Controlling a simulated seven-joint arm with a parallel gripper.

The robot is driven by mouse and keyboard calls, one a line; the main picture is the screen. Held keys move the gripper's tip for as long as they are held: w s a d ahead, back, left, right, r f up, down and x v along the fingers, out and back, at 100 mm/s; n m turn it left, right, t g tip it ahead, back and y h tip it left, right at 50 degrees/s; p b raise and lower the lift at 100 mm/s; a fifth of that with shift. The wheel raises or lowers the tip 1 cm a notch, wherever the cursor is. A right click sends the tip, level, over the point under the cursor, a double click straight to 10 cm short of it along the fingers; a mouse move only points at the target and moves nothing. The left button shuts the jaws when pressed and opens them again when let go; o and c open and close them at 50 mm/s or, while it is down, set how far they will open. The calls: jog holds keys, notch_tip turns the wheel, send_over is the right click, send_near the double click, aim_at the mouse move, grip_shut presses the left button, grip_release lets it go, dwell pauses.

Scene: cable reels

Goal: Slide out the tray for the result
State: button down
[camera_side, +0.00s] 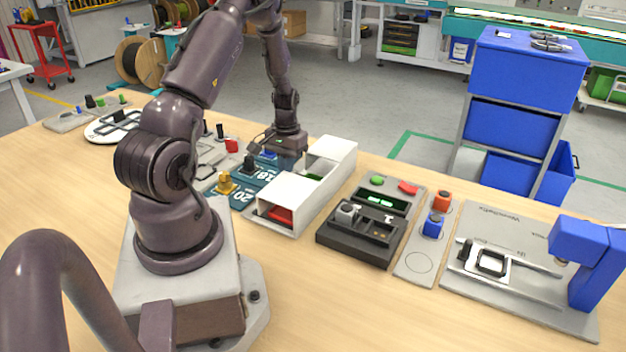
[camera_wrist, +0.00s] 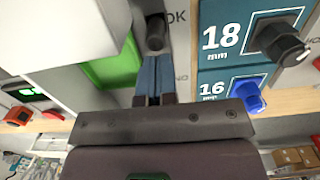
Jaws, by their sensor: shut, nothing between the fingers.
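A white box (camera_side: 312,203) stands mid-table in the side view, with a red part (camera_side: 280,215) in its near opening and a green part (camera_side: 315,177) further back. In the wrist view a green tray (camera_wrist: 115,66) shows beside white walls. A dark round knob (camera_wrist: 155,36) stands near its edge, by lettering that reads "OK". My gripper (camera_wrist: 155,62) is shut and empty, its fingertips close to the knob in the picture; I cannot tell whether they touch. In the side view my gripper is just left of the box's far end, and its fingertips are hidden.
Blue panels marked 18 (camera_wrist: 222,37) and 16 (camera_wrist: 212,90) carry knobs beside my gripper. A dark device (camera_side: 355,245), a panel with red and blue parts (camera_side: 415,262) and a grey fixture (camera_side: 510,300) stand right of the box. The table's front is clear.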

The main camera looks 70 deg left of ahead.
jog(key=shift+s+d+f, duration=0.3)
jog(key=shift+s+f, duration=0.15)
jog(key=shift+f, duration=0.05)
jog(key=shift+s+d+f, duration=0.25)
jog(key=shift+s+f, duration=0.2)
jog(key=shift+f, duration=0.05)
jog(key=c, duration=1.6)
grip_release()
jog(key=shift+g, duration=0.3)
jog(key=shift+o, duration=0.8)
jog(key=shift+w+r, duration=0.15)
jog(key=shift+r, duration=1.65)
jog(key=shift+w+r, duration=0.1)
jog(key=shift+r, duration=1.7)
